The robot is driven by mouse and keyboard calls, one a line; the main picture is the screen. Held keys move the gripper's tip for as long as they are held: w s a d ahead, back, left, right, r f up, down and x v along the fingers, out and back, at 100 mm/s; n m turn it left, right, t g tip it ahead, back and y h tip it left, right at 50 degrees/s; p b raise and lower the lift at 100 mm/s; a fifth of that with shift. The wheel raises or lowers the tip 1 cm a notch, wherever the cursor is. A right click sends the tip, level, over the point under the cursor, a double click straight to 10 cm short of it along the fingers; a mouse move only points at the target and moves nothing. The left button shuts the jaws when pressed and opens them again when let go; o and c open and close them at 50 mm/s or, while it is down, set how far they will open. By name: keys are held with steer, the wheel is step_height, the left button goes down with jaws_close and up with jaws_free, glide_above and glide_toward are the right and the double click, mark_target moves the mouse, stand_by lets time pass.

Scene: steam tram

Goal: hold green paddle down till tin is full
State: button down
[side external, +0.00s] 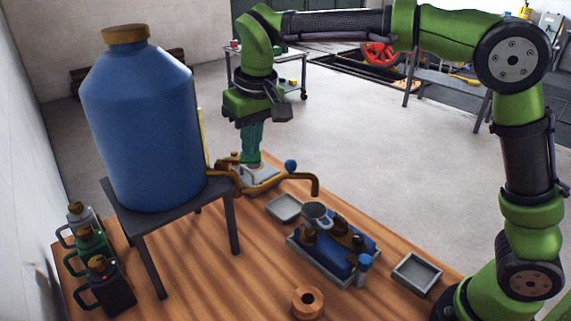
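My gripper (252,160) points straight down at the far edge of the wooden table, beside the brass pipework. Its lower part is teal, and its tips end just above or on a small pale plate (262,180); contact cannot be told. I cannot pick out a separate green paddle; it may be hidden at the fingertips. A brass pipe (262,189) runs from near the blue tank (145,130) to a down-turned spout (316,187). Below the spout is a small grey metal cup (316,212), possibly the tin. Its fill level is not visible.
The tank stands on a dark four-legged stand (228,215). A tray (325,272) holds blue and dark items under the cup. Two shallow grey trays (284,208) (417,272), a wooden ring (308,303) and several handled cans (105,285) are on the table.

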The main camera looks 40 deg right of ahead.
steer(key=shift+f, duration=1.3)
stand_by(5.4)
steer(key=shift+r, duration=2)
